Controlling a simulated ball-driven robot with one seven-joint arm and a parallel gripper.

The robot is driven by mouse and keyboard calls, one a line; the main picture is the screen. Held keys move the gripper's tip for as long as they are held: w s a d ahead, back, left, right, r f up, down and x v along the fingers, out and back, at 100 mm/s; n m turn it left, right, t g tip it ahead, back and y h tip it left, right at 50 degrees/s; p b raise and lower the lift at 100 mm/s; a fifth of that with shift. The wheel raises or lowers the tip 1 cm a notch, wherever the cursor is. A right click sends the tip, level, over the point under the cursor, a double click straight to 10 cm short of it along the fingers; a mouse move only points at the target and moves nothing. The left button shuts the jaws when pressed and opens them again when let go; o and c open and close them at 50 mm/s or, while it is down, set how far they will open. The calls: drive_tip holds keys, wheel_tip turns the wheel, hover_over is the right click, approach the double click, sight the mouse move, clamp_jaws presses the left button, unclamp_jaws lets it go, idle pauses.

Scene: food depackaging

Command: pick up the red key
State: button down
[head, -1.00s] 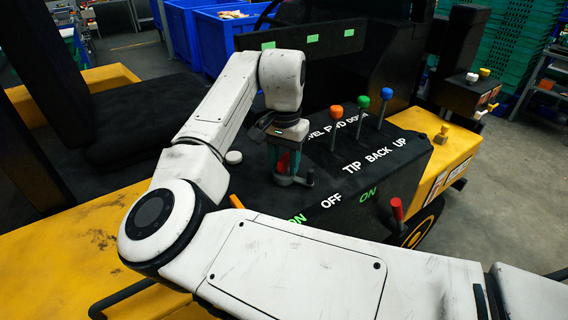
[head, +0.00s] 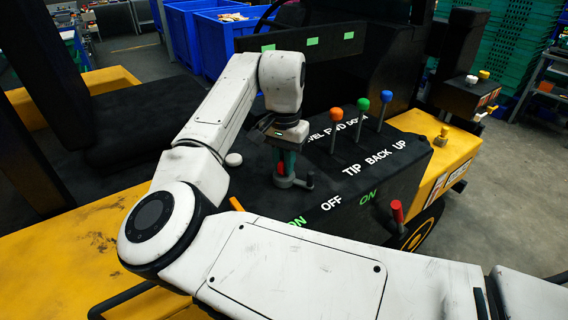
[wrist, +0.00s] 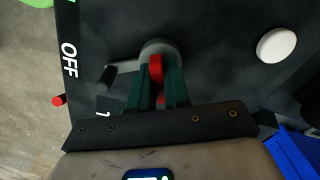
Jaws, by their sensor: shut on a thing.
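The red key (wrist: 156,68) shows in the wrist view as a red upright piece between the two green fingers of my gripper (wrist: 158,85). It stands at a round grey base (wrist: 160,47) with a small dark handle to its left. My gripper is shut on the key, and the fingers hide part of it. In the head view my gripper (head: 286,168) points down onto the black console (head: 255,190), just above the grey base (head: 284,182). The key is mostly hidden there.
Orange (head: 336,115), green (head: 363,104) and blue (head: 387,97) knobbed levers stand right of my gripper. A red-handled lever (head: 397,211) is on the console's front side. A white round button (head: 233,159) lies to the left.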

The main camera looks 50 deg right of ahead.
drive_tip(key=shift+r, duration=0.6)
drive_tip(key=s+r, duration=1.1)
drive_tip(key=s, duration=0.3)
drive_tip(key=shift+d+r, duration=0.3)
drive_tip(key=shift+d, duration=0.15)
drive_tip(key=shift+r, duration=0.1)
drive_tip(key=shift+p, duration=0.35)
